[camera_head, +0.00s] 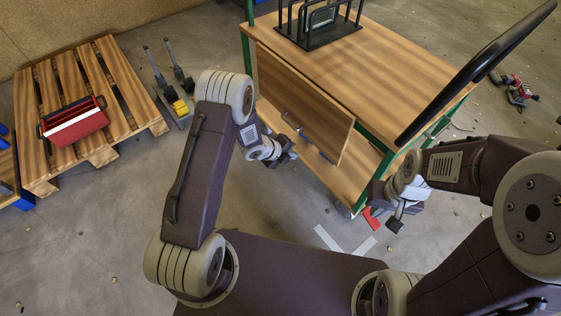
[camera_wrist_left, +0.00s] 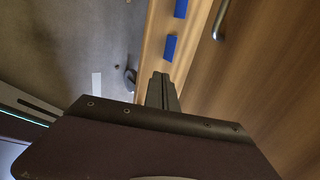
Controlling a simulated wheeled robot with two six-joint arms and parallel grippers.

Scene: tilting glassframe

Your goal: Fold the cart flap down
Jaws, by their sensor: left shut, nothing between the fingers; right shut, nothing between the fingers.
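The cart (camera_head: 385,75) is a wooden-topped trolley with green posts. Its flap (camera_head: 300,95), a wood-grain panel, stands on the side facing me, below the top; its exact tilt is hard to tell. A metal handle (camera_head: 293,121) shows near the flap's lower edge and also in the left wrist view (camera_wrist_left: 221,20). My left gripper (camera_head: 287,152) is shut and empty just in front of the flap's lower part; its fingers also show in the left wrist view (camera_wrist_left: 161,92). Contact cannot be told. My right gripper (camera_head: 398,218) is shut and empty beside the cart's near right corner.
A black rack (camera_head: 318,30) stands on the cart top, and a black push bar (camera_head: 475,75) rises at its right. A pallet (camera_head: 45,95) with a red toolbox (camera_head: 75,124) lies at the left. A red item (camera_head: 372,220) is near my right gripper.

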